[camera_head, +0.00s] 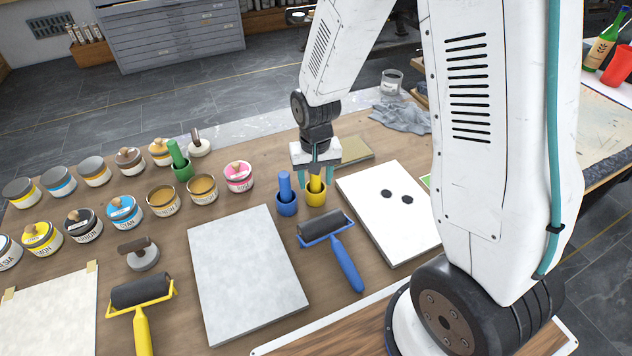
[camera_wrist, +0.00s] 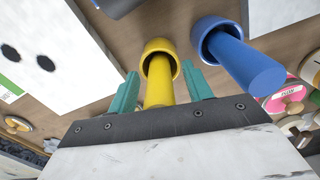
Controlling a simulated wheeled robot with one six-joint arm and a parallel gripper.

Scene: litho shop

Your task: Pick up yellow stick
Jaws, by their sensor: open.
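The yellow stick (camera_head: 315,184) stands upright in a small yellow cup (camera_head: 316,198) on the wooden table. In the wrist view the yellow stick (camera_wrist: 159,83) lies between the two teal fingers, with the yellow cup (camera_wrist: 160,46) around its far end. My gripper (camera_head: 316,178) is open, pointing down over the stick with one finger on each side. I cannot tell whether either finger touches it. The gripper's fingers also show in the wrist view (camera_wrist: 160,88).
A blue stick (camera_head: 285,184) in a blue cup (camera_head: 287,206) stands close on the left. A green stick (camera_head: 177,153) stands in a green cup further left. A blue-handled roller (camera_head: 345,262) lies in front. A white slab (camera_head: 370,225) lies to the right, ink tins to the left.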

